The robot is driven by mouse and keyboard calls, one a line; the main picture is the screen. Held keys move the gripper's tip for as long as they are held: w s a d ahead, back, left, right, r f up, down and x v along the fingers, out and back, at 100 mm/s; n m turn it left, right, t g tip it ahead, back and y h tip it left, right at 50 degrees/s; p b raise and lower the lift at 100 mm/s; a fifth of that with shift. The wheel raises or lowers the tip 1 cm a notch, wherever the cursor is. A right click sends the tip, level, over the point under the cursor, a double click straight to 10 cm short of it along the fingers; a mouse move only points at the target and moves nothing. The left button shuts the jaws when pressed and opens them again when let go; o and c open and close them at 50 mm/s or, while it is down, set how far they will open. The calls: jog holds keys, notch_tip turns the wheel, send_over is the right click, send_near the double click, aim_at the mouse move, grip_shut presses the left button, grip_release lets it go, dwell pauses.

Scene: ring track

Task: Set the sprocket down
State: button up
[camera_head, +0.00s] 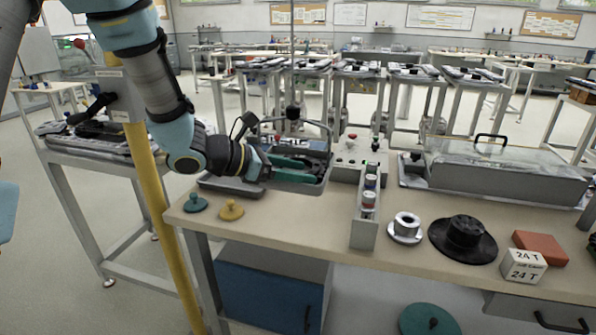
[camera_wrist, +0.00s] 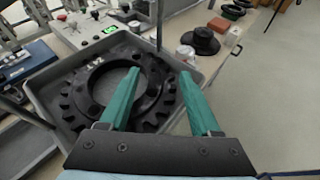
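The sprocket (camera_wrist: 75,103) is a dark toothed ring with a large hole, in or just over a shallow grey tray (camera_wrist: 49,88) in the wrist view. My gripper (camera_wrist: 161,73) has two green fingers spread well apart. Its left finger crosses the ring toward the hole and its right finger is at the outer right edge. Part of the ring shows between them; I cannot tell whether the fingers touch it. In the head view my gripper (camera_head: 300,168) is at the tray above the bench's left end, and the sprocket is mostly hidden there.
The bench (camera_head: 300,229) carries a narrow box of small cylinders (camera_head: 364,231), a silver flanged part (camera_head: 405,228), a black hat-shaped part (camera_head: 464,238), a red block (camera_head: 540,247) and a white 24 T block (camera_head: 523,265). Teal (camera_head: 195,204) and yellow (camera_head: 231,210) knobbed discs lie at front left.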

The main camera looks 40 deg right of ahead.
jog(key=shift+s+r+p, duration=0.1)
jog(key=shift+r+p, duration=0.35)
jog(key=shift+p, duration=0.05)
jog(key=b+v, duration=0.2)
jog(key=v, duration=1)
jog(key=w+a+f+m+t+y, duration=0.2)
jog(key=a+f+m+y, duration=0.1)
jog(key=a, duration=0.9)
jog(key=w+a+f+m+t+y, duration=0.1)
jog(key=a+m+y, duration=0.4)
jog(key=a, duration=0.6)
jog(key=w+a+f+m+t+y, duration=0.2)
jog(key=a+f+m+y, duration=0.2)
jog(key=a+m, duration=0.3)
jog(key=a+f, duration=0.1)
jog(key=a, duration=0.4)
jog(key=shift+w+a+f+t+y, duration=0.2)
jog(key=shift+w+a+t+y, duration=0.1)
jog(key=shift+t, duration=0.1)
